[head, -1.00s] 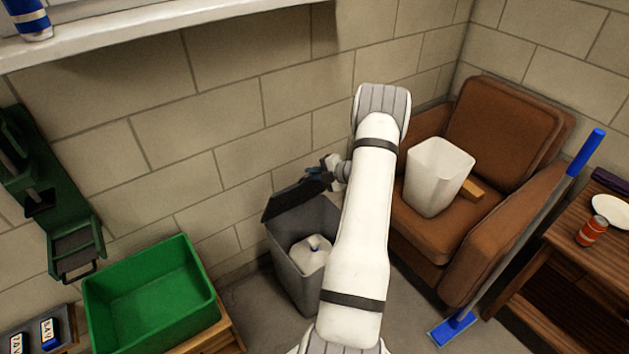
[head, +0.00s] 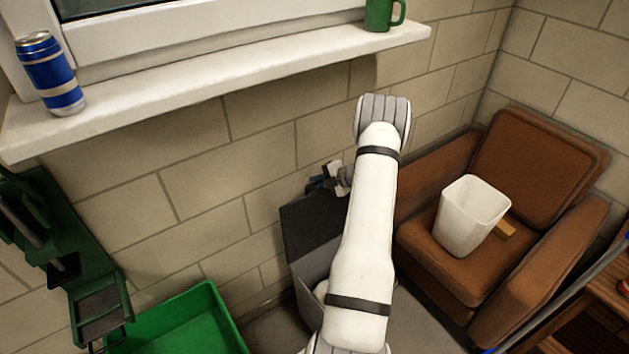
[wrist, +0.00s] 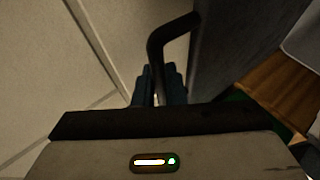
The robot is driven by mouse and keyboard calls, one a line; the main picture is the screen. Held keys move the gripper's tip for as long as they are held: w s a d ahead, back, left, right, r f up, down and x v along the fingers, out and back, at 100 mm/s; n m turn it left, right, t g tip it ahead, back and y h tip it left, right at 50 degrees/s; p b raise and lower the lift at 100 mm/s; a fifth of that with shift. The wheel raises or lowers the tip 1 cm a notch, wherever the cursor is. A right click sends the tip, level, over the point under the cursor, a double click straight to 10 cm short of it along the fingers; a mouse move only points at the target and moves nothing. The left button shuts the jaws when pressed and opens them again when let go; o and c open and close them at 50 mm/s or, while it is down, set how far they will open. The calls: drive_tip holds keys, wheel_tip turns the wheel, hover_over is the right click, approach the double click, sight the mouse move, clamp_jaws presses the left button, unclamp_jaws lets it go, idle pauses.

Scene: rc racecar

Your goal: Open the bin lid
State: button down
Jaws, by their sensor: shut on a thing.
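The grey bin (head: 312,268) stands on the floor against the block wall, partly hidden behind my arm. Its dark lid (head: 311,222) is raised, tilted up toward the wall, and the bin's mouth is uncovered. My gripper (head: 318,185) is at the lid's upper edge in the head view. In the wrist view, my blue fingers (wrist: 158,85) are closed around a black bent handle (wrist: 168,45) beside the grey lid panel (wrist: 232,40). A pale thing inside the bin is mostly hidden by my arm.
A green crate (head: 190,325) stands left of the bin. A brown armchair (head: 445,265) with a white bucket (head: 472,215) on its seat is to the right. A windowsill (head: 220,72) above holds a blue can (head: 50,75) and a green mug (head: 383,14).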

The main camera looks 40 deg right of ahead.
drive_tip(key=shift+d+r, duration=0.2)
drive_tip(key=shift+d, duration=0.2)
drive_tip(key=c, duration=1.7)
unclamp_jaws()
drive_tip(key=shift+f, duration=0.1)
drive_tip(key=shift+o, duration=1)
drive_tip(key=shift+a, duration=0.15)
drive_tip(key=v, duration=0.7)
drive_tip(key=shift+s+b, duration=0.3)
